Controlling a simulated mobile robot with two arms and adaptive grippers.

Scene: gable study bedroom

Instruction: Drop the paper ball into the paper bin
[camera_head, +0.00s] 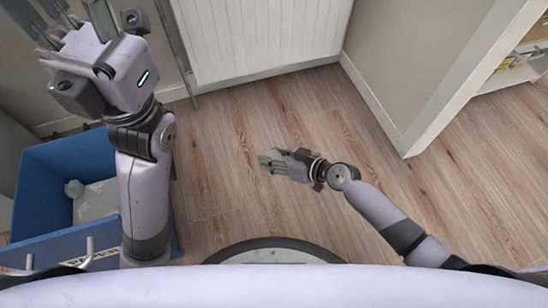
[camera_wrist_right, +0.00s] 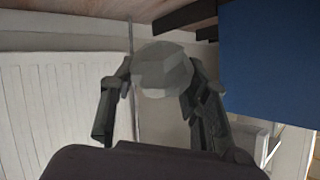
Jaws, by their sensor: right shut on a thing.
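The blue paper bin (camera_head: 70,155) stands on the floor at the left of the head view, its front lettering partly hidden by my left arm. Inside it lie a small crumpled white piece (camera_head: 73,188) and pale paper (camera_head: 97,201). My right gripper (camera_head: 268,160) is low over the open floor, to the right of the bin and apart from it. In the right wrist view it is shut on the grey, faceted paper ball (camera_wrist_right: 163,70), which sits between the fingertips. My left gripper (camera_head: 75,12) is raised at the top left with its fingers spread; their tips are cut off.
A white radiator (camera_head: 250,35) is on the wall ahead. A wall corner and white trim (camera_head: 425,120) stand at the right, with a shelf (camera_head: 525,60) beyond. The wooden floor between bin and right gripper is clear. A blue surface (camera_wrist_right: 270,60) fills the wrist view's upper right.

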